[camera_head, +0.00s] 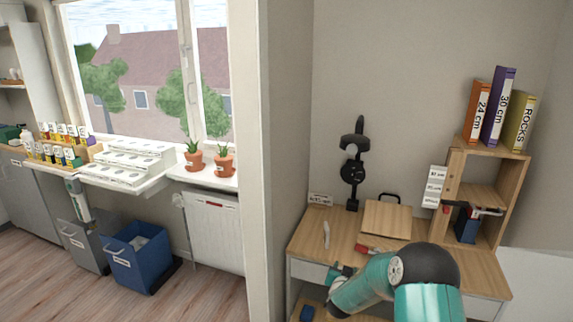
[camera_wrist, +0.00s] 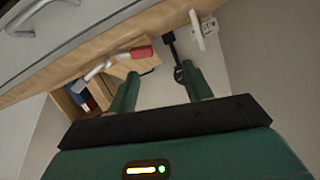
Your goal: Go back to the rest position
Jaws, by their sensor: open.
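My gripper (camera_wrist: 160,82) is open in the wrist view, with two green fingers apart and nothing between them. In the head view my teal arm reaches down in front of the desk (camera_head: 342,229); the gripper end is low at the desk's front edge and mostly hidden. A red-handled tool (camera_wrist: 140,52) lies on the desk beyond the fingers, apart from them; it also shows in the head view (camera_head: 367,248), partly behind my arm. A white tool (camera_head: 326,234) lies to its left and also shows in the wrist view (camera_wrist: 198,30).
A wooden box or board (camera_head: 387,219) and black stand (camera_head: 352,170) are at the desk's back. An open shelf (camera_head: 452,180) with upright binders (camera_head: 497,105) stands right. A wall edge (camera_head: 270,150) separates the window area with blue bin (camera_head: 137,262).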

